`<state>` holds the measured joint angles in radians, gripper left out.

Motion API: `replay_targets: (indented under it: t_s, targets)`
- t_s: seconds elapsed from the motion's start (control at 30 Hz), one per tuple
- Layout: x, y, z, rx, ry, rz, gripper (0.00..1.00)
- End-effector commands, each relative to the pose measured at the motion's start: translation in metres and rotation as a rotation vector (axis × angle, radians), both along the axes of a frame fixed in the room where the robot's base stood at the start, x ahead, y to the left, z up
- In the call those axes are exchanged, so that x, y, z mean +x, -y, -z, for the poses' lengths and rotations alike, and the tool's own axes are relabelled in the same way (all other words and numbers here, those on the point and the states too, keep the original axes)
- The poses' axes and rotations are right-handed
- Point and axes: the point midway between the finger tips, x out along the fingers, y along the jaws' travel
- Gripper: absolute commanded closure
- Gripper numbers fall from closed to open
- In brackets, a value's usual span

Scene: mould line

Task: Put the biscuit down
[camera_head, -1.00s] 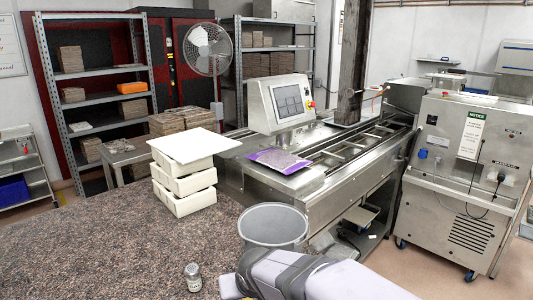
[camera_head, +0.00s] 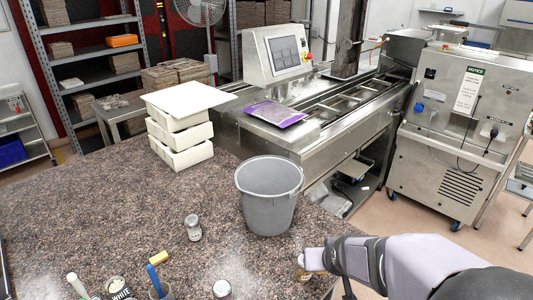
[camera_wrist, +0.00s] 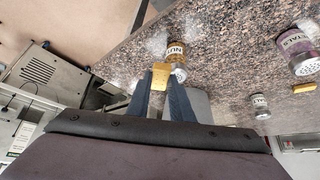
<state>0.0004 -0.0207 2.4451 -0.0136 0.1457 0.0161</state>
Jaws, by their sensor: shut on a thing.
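A small golden-yellow biscuit (camera_wrist: 161,75) shows at the tips of my gripper's blue-grey fingers in the wrist view. My gripper (camera_wrist: 163,88) is shut on it. In the head view my gripper (camera_head: 312,260) is over the counter's right front edge, and the biscuit in it is hard to make out there. A jar labelled "NUT…" (camera_wrist: 177,49) stands on the speckled counter (camera_wrist: 225,45), right behind the biscuit in the wrist view. I cannot tell whether they touch.
A grey bucket (camera_head: 268,205) stands behind my gripper. White stacked moulds (camera_head: 180,135) stand further back. Open counter lies left of the bucket.

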Motion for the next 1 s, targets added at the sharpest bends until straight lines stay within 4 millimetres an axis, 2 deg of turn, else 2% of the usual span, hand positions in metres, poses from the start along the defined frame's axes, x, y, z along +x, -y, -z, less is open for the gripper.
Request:
replay_targets:
  t_s: [0.17, 0.73, 0.8, 1.0]
  targets:
    - [0.022, 0.000, -0.019, 0.000, -0.002, -0.001, 1.00]
    - [0.013, -0.001, -0.063, 0.000, -0.001, -0.004, 1.00]
    - [0.030, -0.001, -0.059, 0.001, 0.003, -0.003, 1.00]
    - [0.073, -0.004, -0.074, 0.004, 0.006, -0.004, 1.00]
